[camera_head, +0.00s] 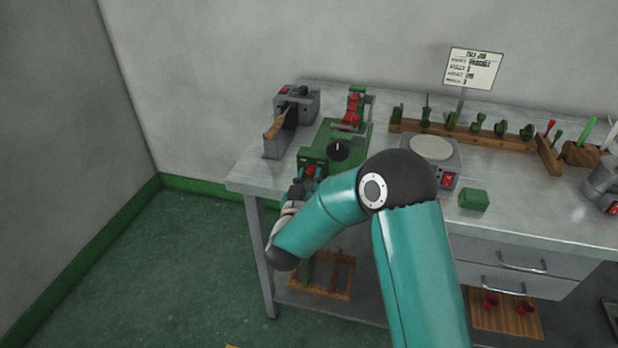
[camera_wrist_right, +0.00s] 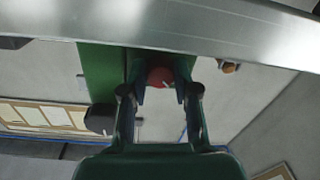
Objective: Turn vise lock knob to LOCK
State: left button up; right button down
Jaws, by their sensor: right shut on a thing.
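A green vise-like machine (camera_head: 335,132) stands on the left half of the metal bench, with a black knob (camera_head: 338,150) with a white mark on its top. A red knob (camera_head: 311,171) sits at its front edge. My right gripper (camera_head: 301,184) reaches it from the front, mostly hidden by its own arm. In the right wrist view the red knob (camera_wrist_right: 160,76) lies between the two fingers of the right gripper (camera_wrist_right: 161,90), which are shut on it. Any lettering by the knob is too small to read. My left gripper is not in view.
A grey machine (camera_head: 302,103) with a wooden handle stands at the back left. A round-plated device (camera_head: 433,150), a green block (camera_head: 473,199) and a wooden tool rack (camera_head: 463,137) stand to the right. My right arm covers the bench's front middle.

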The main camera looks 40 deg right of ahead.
jog(key=shift+f+m+b, duration=0.2)
jog(key=shift+m+b, duration=0.2)
jog(key=shift+b, duration=0.5)
jog(key=m+b, duration=0.7)
jog(key=b, duration=0.3)
jog(key=m+b, duration=0.7)
jog(key=b, duration=0.3)
jog(key=shift+w+a+f+m+h, duration=0.1)
jog(key=shift+f+m+h, duration=0.05)
jog(key=shift+m+h, duration=0.2)
jog(key=shift+m+b, duration=1.3)
jog(key=shift+m, duration=0.25)
jog(key=c, duration=0.9)
grip_release()
jog(key=shift+r, duration=0.2)
jog(key=shift+o, duration=0.2)
